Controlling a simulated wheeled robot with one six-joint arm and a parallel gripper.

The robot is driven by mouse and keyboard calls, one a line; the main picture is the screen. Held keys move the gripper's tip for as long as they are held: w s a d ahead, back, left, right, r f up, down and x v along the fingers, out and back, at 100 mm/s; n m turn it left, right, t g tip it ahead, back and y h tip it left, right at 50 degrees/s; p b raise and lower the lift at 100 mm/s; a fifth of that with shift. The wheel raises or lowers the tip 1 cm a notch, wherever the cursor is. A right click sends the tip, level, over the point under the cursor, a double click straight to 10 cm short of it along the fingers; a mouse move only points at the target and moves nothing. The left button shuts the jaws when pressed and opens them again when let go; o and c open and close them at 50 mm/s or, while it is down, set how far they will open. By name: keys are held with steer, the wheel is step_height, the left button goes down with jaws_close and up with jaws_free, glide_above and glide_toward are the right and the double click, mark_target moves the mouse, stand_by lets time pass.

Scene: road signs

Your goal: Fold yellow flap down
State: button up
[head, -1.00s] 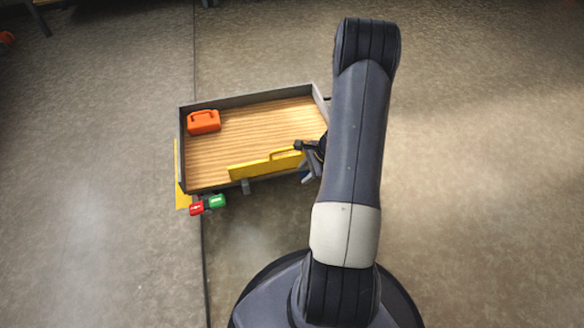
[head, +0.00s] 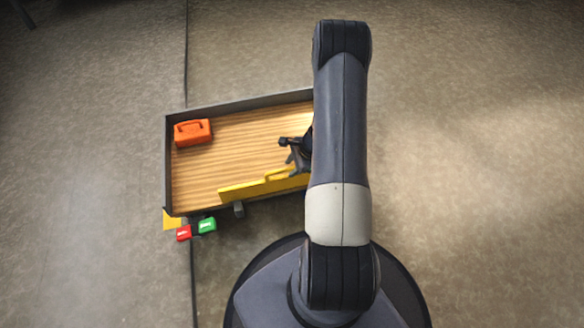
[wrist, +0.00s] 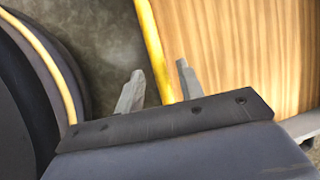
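The yellow flap (head: 243,189) is a long narrow panel along the near side of a wood-floored tray (head: 235,145) and appears to stand up on edge. Its right end is hidden behind my arm. My gripper (head: 291,155) is over the tray floor at the flap's right part. In the wrist view, my gripper (wrist: 158,86) is open, with one finger on each side of the flap's thin yellow edge (wrist: 153,50). Gaps show beside the edge, so the fingers do not look closed on it.
An orange toolbox-like item (head: 193,132) sits in the tray's far left corner. A red block (head: 183,233) and a green block (head: 206,225) are outside the near left corner, close to a yellow piece (head: 172,221). Grey walls edge the tray. Open floor lies left and right.

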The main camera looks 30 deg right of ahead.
steer(key=shift+f, duration=0.1)
steer(key=shift+c, duration=0.4)
jaws_close()
